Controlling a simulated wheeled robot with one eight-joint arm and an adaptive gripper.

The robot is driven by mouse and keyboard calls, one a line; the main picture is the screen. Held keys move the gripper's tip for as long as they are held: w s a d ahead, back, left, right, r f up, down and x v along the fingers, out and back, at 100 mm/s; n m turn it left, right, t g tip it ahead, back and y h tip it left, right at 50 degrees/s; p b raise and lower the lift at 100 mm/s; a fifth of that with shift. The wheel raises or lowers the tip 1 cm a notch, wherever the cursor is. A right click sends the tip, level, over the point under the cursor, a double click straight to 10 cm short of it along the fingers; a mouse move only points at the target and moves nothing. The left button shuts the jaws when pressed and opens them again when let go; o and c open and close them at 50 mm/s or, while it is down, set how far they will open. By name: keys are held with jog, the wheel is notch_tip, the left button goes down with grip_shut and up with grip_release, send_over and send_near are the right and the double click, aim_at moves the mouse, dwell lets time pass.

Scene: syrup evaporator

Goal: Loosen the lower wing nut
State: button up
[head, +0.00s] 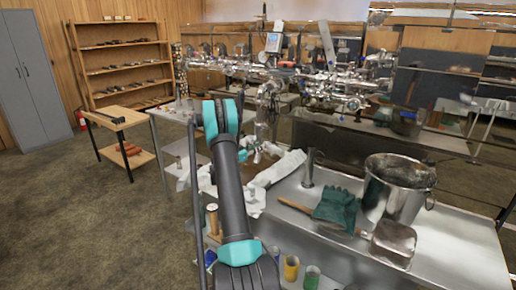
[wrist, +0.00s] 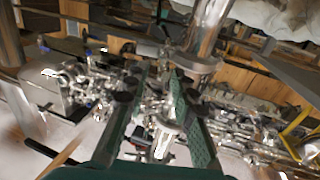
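My gripper (wrist: 161,84) is open, with its two green fingers apart in the wrist view. A shiny metal fitting (wrist: 166,135) shows in the gap between the fingers; I cannot tell whether they touch it. A steel pipe with a collar (wrist: 207,35) stands just beyond the fingertips. The lower wing nut cannot be picked out clearly among the blurred metal parts. In the head view, my gripper (head: 262,152) is small and partly hidden beside the lower end of the steel piping (head: 268,105).
A steel bench (head: 450,255) holds a metal bucket (head: 395,190), green gloves (head: 337,207), a long-handled scoop (head: 393,240) and a white cloth (head: 278,170). More piping and valves (head: 345,80) spread behind. Open floor (head: 70,210) lies to the left.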

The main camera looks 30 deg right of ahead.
jog(key=shift+d, duration=0.25)
grip_shut()
jog(key=shift+w+n, duration=0.1)
jog(key=shift+n, duration=0.2)
jog(key=shift+w+a+f+n, duration=0.1)
jog(key=shift+w+n, duration=0.1)
jog(key=shift+n, duration=1.2)
jog(key=shift+w+f+n, duration=0.1)
jog(key=shift+w+n, duration=0.1)
jog(key=shift+n, duration=1.2)
grip_release()
